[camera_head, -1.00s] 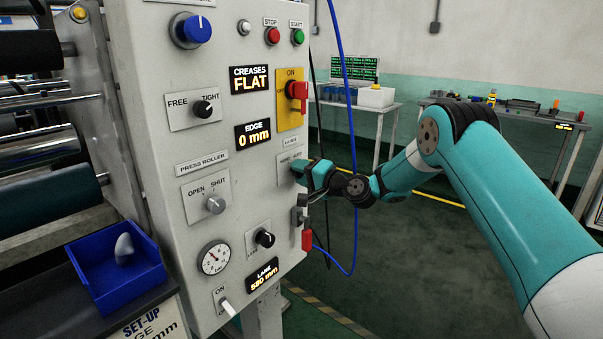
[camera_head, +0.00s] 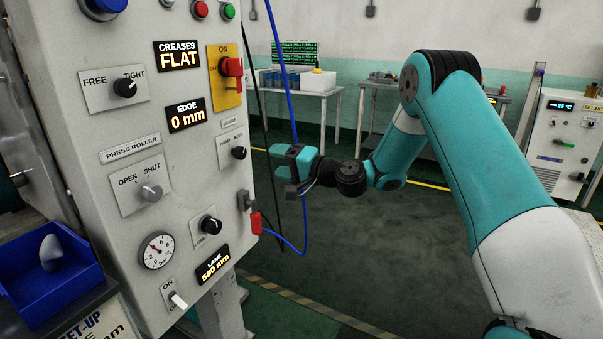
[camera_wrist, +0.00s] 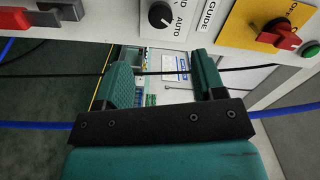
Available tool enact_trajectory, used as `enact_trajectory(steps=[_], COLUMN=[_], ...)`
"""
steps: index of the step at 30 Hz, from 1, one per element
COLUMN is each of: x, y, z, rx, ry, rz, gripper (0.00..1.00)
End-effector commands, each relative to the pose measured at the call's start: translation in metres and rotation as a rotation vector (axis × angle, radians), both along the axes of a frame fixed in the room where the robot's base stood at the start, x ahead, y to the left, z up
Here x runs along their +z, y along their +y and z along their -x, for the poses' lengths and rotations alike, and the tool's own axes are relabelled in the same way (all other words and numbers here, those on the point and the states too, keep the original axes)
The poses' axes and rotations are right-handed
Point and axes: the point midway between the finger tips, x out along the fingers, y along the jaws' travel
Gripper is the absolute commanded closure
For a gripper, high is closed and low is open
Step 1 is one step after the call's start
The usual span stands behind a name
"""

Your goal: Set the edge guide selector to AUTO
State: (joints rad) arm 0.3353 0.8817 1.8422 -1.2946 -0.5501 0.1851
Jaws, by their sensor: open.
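The edge guide selector (camera_head: 239,153) is a small black knob on a grey plate marked HAND and AUTO, at the right side of the panel. Its white mark seems to lean toward AUTO, but it is small. In the wrist view the knob (camera_wrist: 162,15) is at the top edge, beside the word AUTO, and its white mark seems to face that word. My gripper (camera_head: 284,161) is to the right of the selector, clear of the panel. In the wrist view my gripper (camera_wrist: 163,63) has its two teal fingers apart with nothing between them.
A red switch on a yellow plate (camera_head: 232,67) is above the selector. A red-tagged part (camera_head: 254,222) sticks out at the panel's edge below it. A blue cable (camera_head: 296,120) hangs behind my gripper. The EDGE display (camera_head: 187,114) reads 0 mm. Open floor lies right of the panel.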

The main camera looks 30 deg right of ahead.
Motion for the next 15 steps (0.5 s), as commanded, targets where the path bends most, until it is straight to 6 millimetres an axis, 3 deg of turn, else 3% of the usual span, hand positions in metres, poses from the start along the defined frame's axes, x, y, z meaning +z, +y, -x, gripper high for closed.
enact_trajectory(steps=[6, 15], x=[-0.002, 0.0], y=[-0.027, -0.036], z=[0.034, 0.049], rx=[-0.003, 0.0], ry=[0.001, 0.0], rz=[0.0, 0.0], gripper=[0.37, 0.37])
